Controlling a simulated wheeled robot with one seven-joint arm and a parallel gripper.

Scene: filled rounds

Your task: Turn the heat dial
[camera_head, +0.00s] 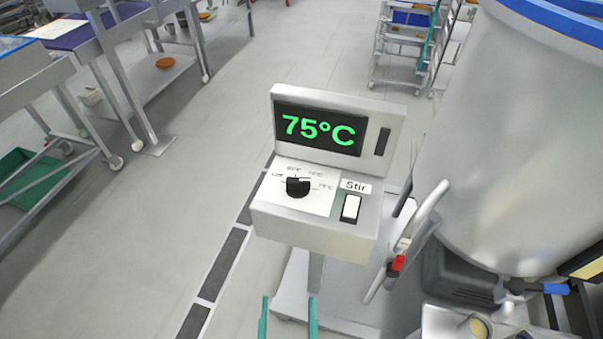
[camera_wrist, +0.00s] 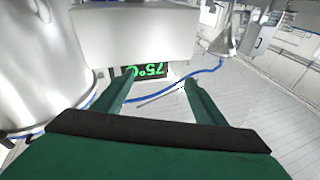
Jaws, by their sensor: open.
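The heat dial (camera_head: 298,187) is a black round knob on a white label plate with markings, on the sloped face of a grey control box (camera_head: 312,233). Above it a display (camera_head: 318,130) reads 75°C in green. A white rocker switch (camera_head: 351,208) labelled Stir sits right of the dial. My gripper (camera_head: 289,303) shows its two green fingertips at the bottom of the head view, below and in front of the box. In the wrist view the gripper (camera_wrist: 155,82) is open and empty, with the box ahead; the dial is not visible there.
A large metal vat (camera_head: 510,140) with a blue rim stands right of the box. A pipe with a red fitting (camera_head: 397,264) runs beside it. A steel table with a green crate (camera_head: 30,185) is at the left. Floor left of the box is clear.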

